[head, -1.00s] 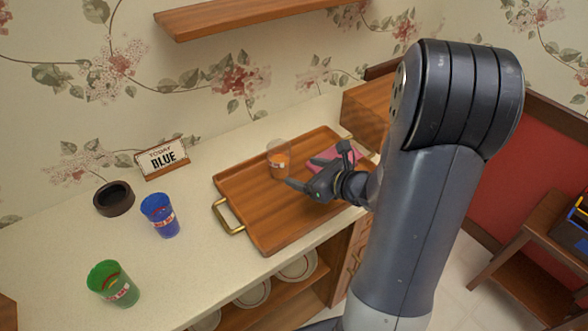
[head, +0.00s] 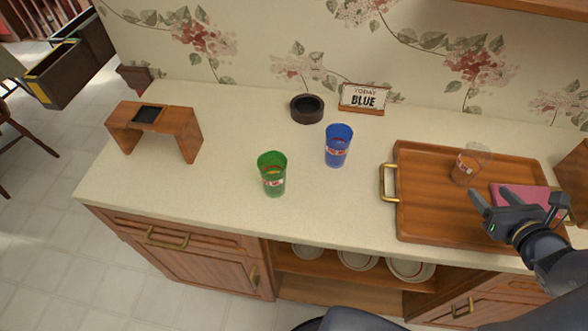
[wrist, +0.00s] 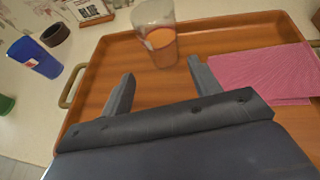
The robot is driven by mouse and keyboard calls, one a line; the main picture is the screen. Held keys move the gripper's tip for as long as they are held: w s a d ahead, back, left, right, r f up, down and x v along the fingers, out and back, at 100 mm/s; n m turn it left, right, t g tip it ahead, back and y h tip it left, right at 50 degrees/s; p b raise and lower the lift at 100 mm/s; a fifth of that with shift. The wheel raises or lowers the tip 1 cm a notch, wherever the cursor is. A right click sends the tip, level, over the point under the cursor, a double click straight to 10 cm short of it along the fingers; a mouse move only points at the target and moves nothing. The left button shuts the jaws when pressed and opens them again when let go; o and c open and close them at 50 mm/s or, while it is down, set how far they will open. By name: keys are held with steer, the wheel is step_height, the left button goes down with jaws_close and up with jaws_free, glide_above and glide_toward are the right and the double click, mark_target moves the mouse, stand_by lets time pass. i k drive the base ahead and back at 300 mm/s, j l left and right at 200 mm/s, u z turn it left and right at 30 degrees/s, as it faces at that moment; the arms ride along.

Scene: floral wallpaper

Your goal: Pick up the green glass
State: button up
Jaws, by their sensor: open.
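The green glass (head: 272,174) stands upright on the cream counter in the head view, left of the blue glass (head: 338,146). In the wrist view a small part of the green glass (wrist: 6,104) shows at the left edge, with the blue glass (wrist: 35,57) beyond it. My gripper (head: 492,203) is over the wooden tray at the right, far from the green glass. In the wrist view my gripper (wrist: 160,84) has its two fingers apart with nothing between them.
The wooden tray (head: 430,222) holds a clear glass with orange contents (head: 466,166) and a pink cloth (head: 520,198). A dark bowl (head: 307,108) and a sign reading "TODAY BLUE" (head: 364,98) stand behind. A small wooden stand (head: 186,125) is at the left. The counter before the green glass is clear.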

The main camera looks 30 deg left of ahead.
mark_target(272, 164)
steer(key=u, duration=1.7)
steer(key=k, duration=0.5)
steer(key=i+l+z, duration=0.45)
